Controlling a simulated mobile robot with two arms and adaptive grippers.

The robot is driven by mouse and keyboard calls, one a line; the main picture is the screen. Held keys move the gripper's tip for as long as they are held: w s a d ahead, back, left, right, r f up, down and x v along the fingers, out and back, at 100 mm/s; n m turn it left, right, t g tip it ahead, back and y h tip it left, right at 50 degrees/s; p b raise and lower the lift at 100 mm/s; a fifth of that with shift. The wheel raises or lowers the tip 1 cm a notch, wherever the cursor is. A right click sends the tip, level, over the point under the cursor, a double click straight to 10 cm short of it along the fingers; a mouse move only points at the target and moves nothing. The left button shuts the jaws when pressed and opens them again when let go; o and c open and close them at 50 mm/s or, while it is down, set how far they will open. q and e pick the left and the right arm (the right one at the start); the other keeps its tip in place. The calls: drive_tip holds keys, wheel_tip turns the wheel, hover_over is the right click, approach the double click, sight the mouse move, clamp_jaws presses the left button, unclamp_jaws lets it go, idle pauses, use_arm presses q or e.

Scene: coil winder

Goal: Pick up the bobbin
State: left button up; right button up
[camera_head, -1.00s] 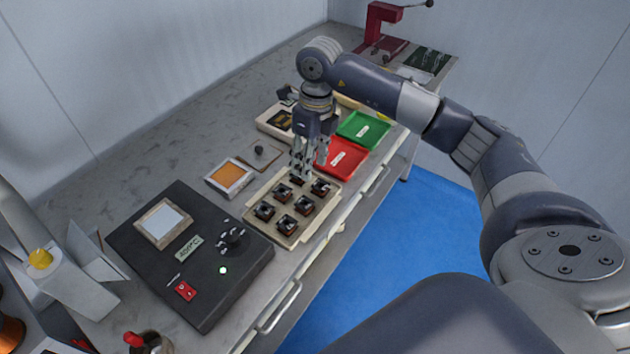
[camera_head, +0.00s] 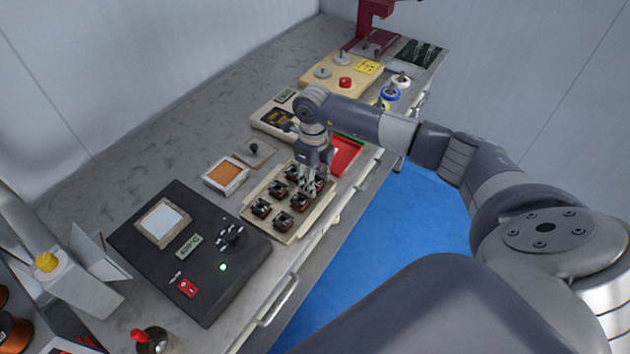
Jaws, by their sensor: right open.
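Several dark bobbins with copper-brown parts sit in a cream tray (camera_head: 259,228) on the bench. A front bobbin (camera_head: 283,220) and a left bobbin (camera_head: 261,208) show clearly. My right gripper (camera_head: 311,193) points down, open, over the tray's back right corner. Its fingers are at or just above a bobbin (camera_head: 319,184) there, which they partly hide. I cannot tell whether they touch it. My left gripper is not in view.
A black control box (camera_head: 190,255) with a green light stands left of the tray. An orange-filled box (camera_head: 226,174) and a red tray (camera_head: 346,156) are close by. A cream board (camera_head: 338,78) with a red button stands farther back. Blue floor lies right of the bench.

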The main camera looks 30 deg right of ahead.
drive_tip(key=c, duration=0.8)
wheel_tip(320, 180, up, 10)
drive_tip(key=b, duration=0.2)
drive_tip(key=shift+a, duration=0.1)
